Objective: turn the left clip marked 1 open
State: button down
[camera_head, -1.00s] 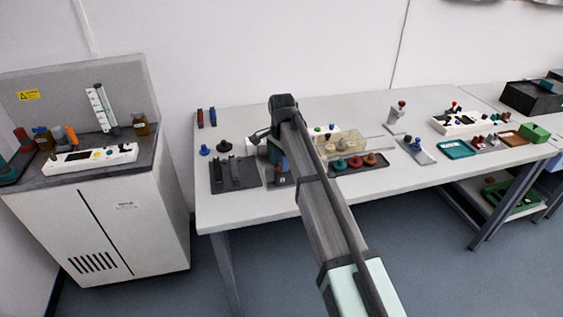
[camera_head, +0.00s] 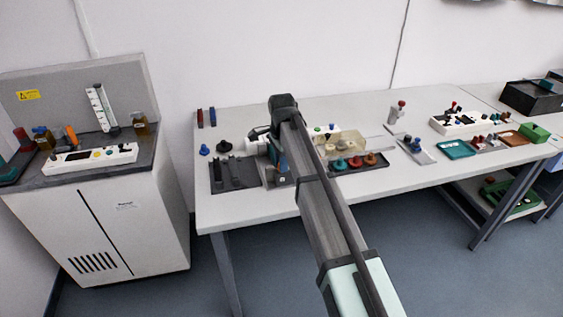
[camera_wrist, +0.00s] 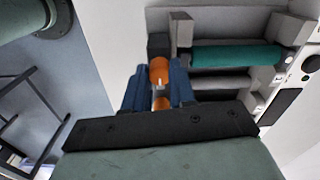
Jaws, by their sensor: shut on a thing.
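In the wrist view my gripper (camera_wrist: 158,82) is shut on an orange clip (camera_wrist: 159,70), with one blue finger on each side of it. The clip stands beside a dark block at the left end of a grey frame (camera_wrist: 181,32) that holds a teal roller (camera_wrist: 235,56). The mark 1 cannot be read. In the head view my arm hides most of this spot. A blue finger of my gripper (camera_head: 283,166) shows just left of the arm, above a small grey unit on the table. The clip itself cannot be made out there.
A dark tray with upright black parts (camera_head: 232,177) lies left of my gripper. The table's front left (camera_head: 225,212) is bare.

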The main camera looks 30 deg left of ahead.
jog(key=c, duration=0.9)
grip_release()
notch_tip(320, 180, up, 14)
jog(key=shift+f, duration=0.1)
